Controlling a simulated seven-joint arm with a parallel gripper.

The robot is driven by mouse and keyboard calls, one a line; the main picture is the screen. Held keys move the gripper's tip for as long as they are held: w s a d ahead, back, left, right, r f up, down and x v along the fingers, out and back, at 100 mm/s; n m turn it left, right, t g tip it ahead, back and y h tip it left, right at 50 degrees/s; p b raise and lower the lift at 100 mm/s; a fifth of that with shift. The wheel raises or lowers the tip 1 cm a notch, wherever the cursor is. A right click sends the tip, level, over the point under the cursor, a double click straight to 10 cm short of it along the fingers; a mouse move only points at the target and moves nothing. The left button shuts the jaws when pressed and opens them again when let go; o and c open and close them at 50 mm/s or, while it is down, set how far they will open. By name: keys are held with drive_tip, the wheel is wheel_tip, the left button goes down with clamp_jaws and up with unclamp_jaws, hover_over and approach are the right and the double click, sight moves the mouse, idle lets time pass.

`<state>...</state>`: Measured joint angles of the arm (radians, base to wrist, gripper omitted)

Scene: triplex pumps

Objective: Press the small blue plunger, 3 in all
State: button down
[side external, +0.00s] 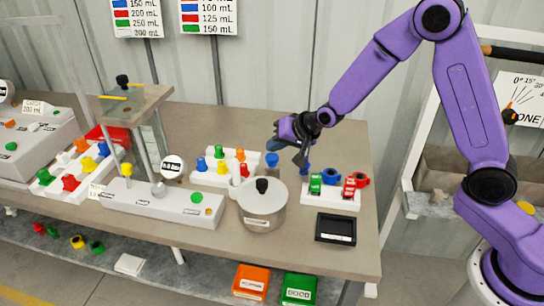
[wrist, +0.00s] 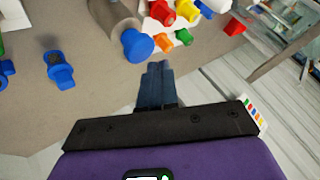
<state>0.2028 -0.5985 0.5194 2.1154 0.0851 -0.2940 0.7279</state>
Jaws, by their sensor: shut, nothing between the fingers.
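A white tray (side external: 210,180) in the side view bears several small coloured plungers, among them a small blue plunger (side external: 201,164) at its left end. Part of a white tray (wrist: 215,5) shows at the top right of the wrist view, with a small blue plunger (wrist: 203,8) near the picture's top edge. A larger blue knob (side external: 271,160) tops a grey body beside the tray; it also shows in the wrist view (wrist: 137,45). My gripper (side external: 302,160) is shut and empty, above the table to the right of this knob. Its fingers (wrist: 157,72) appear just below the knob in the wrist view.
A grey pot (side external: 262,207) stands in front of the tray. Blue parts (wrist: 60,72) lie to the left in the wrist view. A white block with green and red parts (side external: 333,196) and a black tray (side external: 336,229) are near the table's right edge. Another plunger tray (side external: 57,193) stands farther left.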

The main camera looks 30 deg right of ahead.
sight(275, 157)
drive_tip(key=shift+f, duration=0.2)
drive_tip(key=shift+f, duration=0.25)
drive_tip(key=shift+f, duration=1)
idle(1.6)
drive_tip(key=shift+r, duration=1.4)
drive_tip(key=shift+r, duration=0.1)
drive_tip(key=shift+r, duration=2.45)
